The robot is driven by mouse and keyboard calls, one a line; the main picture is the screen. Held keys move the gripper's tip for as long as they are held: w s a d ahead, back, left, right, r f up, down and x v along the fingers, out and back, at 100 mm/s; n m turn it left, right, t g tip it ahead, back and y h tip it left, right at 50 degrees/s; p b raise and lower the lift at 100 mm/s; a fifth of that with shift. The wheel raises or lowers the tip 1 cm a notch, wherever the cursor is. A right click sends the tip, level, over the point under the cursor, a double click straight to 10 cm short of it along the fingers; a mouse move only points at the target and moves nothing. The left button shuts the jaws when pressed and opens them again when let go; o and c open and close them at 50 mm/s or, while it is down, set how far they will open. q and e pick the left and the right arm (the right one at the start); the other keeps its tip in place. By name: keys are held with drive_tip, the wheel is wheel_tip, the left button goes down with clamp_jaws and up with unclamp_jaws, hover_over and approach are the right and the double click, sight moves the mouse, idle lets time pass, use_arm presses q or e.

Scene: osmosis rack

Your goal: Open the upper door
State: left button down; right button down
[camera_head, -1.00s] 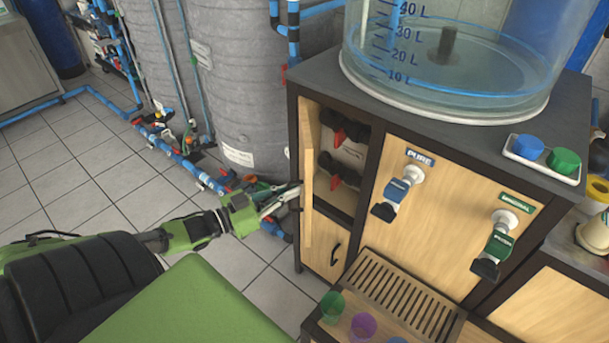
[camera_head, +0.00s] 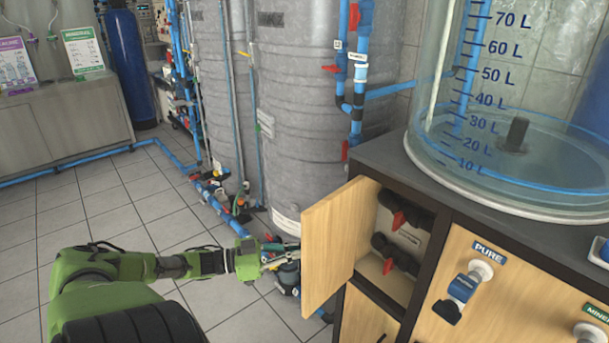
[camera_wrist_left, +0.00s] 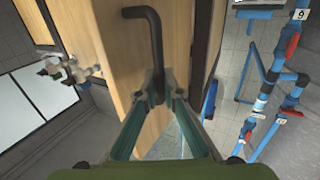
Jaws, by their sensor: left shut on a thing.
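The upper door (camera_head: 333,240) is a pale wood panel at the left of the cabinet (camera_head: 385,160). It stands swung open to the left, its inner face in view. My left gripper (camera_head: 287,258) is behind the door's free edge, at its outer side. In the left wrist view, the dark bar handle (camera_wrist_left: 152,35) stands on the door's outer face (camera_wrist_left: 110,60), and my left gripper (camera_wrist_left: 158,92) is shut on its end. In the head view the handle is hidden behind the door. My right gripper is not in view.
The opened compartment shows red-handled valves (camera_head: 398,218). A lower door (camera_head: 368,320) is below it. A large clear tank (camera_head: 520,150) stands on top, with a PURE tap (camera_head: 465,285) in front. Grey tanks (camera_head: 310,110) and blue pipes (camera_head: 220,215) stand behind my left arm. Tiled floor is free at left.

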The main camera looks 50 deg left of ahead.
use_arm(q)
drive_tip(key=shift+a, duration=0.25)
drive_tip(key=c, duration=2.2)
unclamp_jaws()
drive_tip(key=v, duration=1.2)
drive_tip(key=shift+f, duration=0.15)
